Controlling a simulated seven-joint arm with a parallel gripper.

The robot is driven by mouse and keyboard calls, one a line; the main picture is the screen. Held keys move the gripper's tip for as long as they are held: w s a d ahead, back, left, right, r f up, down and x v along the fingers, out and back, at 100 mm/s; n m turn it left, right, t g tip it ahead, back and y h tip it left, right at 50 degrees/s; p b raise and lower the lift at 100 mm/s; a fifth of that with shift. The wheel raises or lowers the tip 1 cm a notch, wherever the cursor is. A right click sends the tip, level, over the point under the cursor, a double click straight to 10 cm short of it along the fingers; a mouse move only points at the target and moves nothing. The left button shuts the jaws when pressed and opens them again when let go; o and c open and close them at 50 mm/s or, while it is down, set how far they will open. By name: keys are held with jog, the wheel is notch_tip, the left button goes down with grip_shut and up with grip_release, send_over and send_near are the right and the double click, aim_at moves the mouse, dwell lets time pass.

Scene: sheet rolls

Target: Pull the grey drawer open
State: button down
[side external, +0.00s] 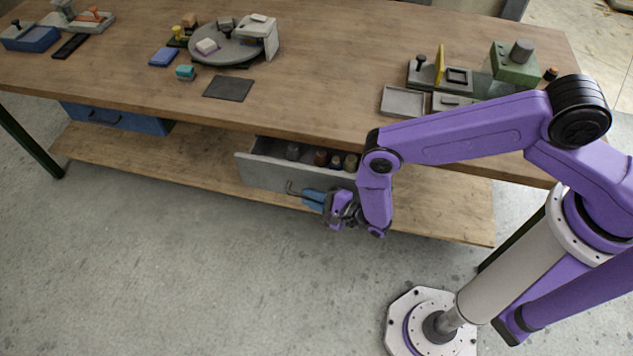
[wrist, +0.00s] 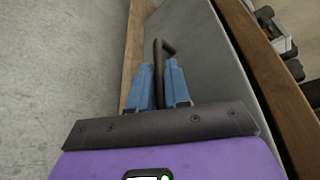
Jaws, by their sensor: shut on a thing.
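The grey drawer (side external: 262,174) hangs under the wooden table and stands partly pulled out, with several small round items visible inside. Its front panel also fills the middle of the wrist view (wrist: 215,75). A dark bar handle (side external: 291,188) sticks out from the drawer front, and it shows in the wrist view (wrist: 158,60) between my fingers. My gripper (side external: 311,196) has blue fingers and is shut on the handle; in the wrist view the fingertips (wrist: 159,80) lie on either side of the bar. Part of the handle is hidden by the fingers.
A blue drawer (side external: 115,118) sits shut under the table at left. A lower wooden shelf (side external: 440,212) runs beneath the drawers. The tabletop (side external: 320,80) holds a round grey turntable (side external: 215,52), trays and blocks. The concrete floor in front of the drawer is clear.

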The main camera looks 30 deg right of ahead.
jog(key=s+a, duration=0.8)
jog(key=shift+s+a, duration=0.3)
jog(key=c, duration=1.2)
grip_release()
jog(key=shift+o, duration=0.2)
jog(key=v, duration=1.2)
